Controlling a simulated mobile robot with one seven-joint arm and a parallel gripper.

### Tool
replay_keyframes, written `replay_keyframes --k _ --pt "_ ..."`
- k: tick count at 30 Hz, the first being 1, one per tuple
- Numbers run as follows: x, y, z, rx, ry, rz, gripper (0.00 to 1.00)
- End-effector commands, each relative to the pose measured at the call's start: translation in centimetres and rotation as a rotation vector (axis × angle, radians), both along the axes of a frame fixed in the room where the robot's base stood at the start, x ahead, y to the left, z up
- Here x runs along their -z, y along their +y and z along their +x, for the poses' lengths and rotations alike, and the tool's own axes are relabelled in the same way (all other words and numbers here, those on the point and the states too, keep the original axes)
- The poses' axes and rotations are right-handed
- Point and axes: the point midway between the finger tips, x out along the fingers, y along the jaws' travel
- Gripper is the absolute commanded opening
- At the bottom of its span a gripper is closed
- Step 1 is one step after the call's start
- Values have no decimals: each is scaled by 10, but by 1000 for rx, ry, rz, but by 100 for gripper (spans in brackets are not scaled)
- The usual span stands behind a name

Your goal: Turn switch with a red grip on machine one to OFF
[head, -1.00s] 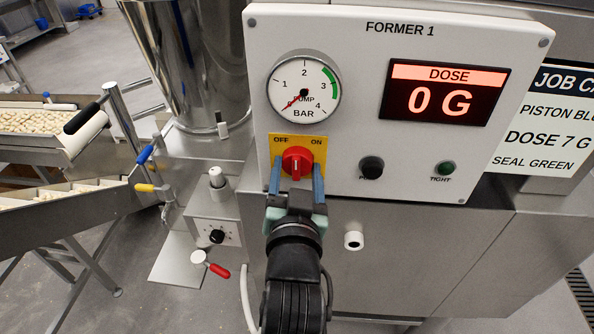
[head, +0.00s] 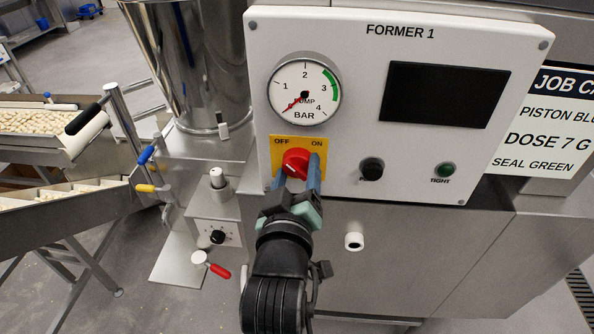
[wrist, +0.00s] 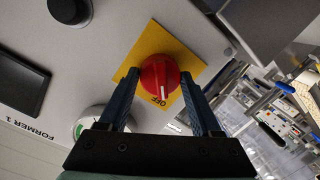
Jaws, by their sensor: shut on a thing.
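The red switch (head: 296,162) sits on a yellow plate (head: 275,142) marked OFF and ON, on the white panel labelled FORMER 1. Its grip is turned toward the OFF side in the head view. In the wrist view the red switch (wrist: 159,75) has its white line pointing at the word OFF. My gripper (head: 297,176) reaches it from below, one finger on each side. In the wrist view my gripper (wrist: 163,95) is shut on the red grip. The dose display (head: 447,95) is dark.
The pressure gauge (head: 305,90) above the switch has its needle near zero. A black knob (head: 371,169) and a green button (head: 445,169) are to the right. A white-tipped stub (head: 354,241) sticks out below the panel. A red-handled lever (head: 219,271) is at lower left.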

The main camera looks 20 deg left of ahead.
Motion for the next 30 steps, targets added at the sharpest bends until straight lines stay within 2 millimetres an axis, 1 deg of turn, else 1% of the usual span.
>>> replay_keyframes --k 7,19,20,21,24,30 --pt "1 0 0 0 -10 -42 10" --pt "1 0 0 0 -13 -48 10" --pt "1 0 0 0 -13 -48 71" --pt "1 0 0 0 -13 -48 78" --pt "1 0 0 0 -12 -47 95" --pt "0 0 0 0 -13 -45 95"
